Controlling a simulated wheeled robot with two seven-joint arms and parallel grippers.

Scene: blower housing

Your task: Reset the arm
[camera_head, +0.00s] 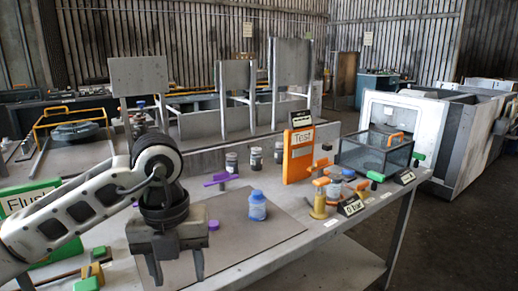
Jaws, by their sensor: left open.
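My left arm comes in from the left, and its gripper (176,272) points down over the near part of the grey workbench (325,212). Its two fingers are apart and nothing shows between them. A blue bottle (257,207) stands upright on the dark mat (272,232), to the right of the gripper and apart from it. A small purple piece (213,225) shows just beside the gripper's right side. My right gripper does not show.
An orange "Test" sign (298,155) and a dark mesh basket (376,153) stand on the right of the bench. Several orange-handled valves stand there too. A green "Flush" sign (28,198) is at the left. Several jars line the back.

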